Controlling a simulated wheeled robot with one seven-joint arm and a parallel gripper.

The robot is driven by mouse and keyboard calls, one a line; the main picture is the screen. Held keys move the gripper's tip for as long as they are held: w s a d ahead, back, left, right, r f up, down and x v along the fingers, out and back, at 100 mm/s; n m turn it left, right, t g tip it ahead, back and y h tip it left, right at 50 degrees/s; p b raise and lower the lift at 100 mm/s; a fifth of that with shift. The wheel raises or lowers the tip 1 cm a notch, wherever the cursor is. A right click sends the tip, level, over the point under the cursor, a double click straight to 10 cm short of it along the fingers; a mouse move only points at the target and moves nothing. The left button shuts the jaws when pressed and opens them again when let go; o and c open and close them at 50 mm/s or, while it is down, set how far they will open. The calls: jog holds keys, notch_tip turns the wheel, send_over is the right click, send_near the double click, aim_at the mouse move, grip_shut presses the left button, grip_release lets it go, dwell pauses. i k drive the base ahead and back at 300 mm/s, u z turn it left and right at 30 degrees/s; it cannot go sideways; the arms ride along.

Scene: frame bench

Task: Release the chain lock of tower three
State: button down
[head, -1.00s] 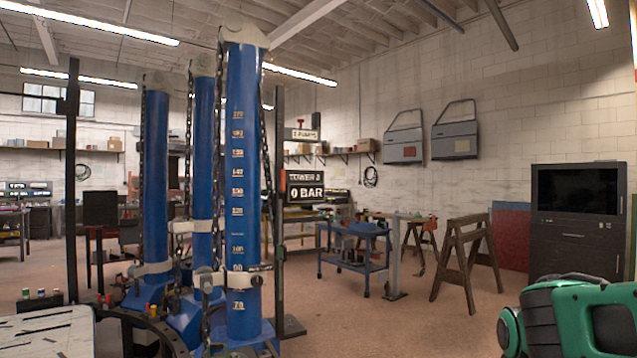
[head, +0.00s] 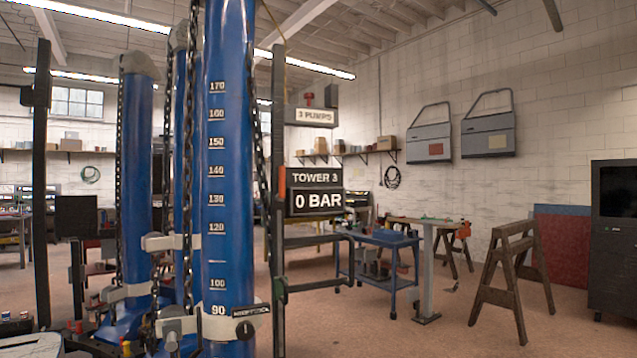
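The nearest blue tower (head: 228,180) stands upright left of centre in the head view, with a white number scale; its top is out of frame. A sign reading TOWER 3 and 0 BAR (head: 316,193) is just right of it. A dark chain (head: 192,130) hangs along its left side and another chain (head: 261,170) along its right. A pale collar (head: 178,325) wraps the tower near the 90 mark. My gripper is not in view.
Another blue tower (head: 137,180) stands at the left, with one partly hidden between. A dark upright post (head: 278,200) stands right of the nearest tower. A blue cart (head: 378,262), a grey stand (head: 427,270) and a wooden trestle (head: 512,275) are farther right. Open floor lies before them.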

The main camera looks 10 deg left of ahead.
aim_at(280, 197)
jog(key=u, duration=0.35)
jog(key=i, duration=1.15)
jog(key=u, duration=0.5)
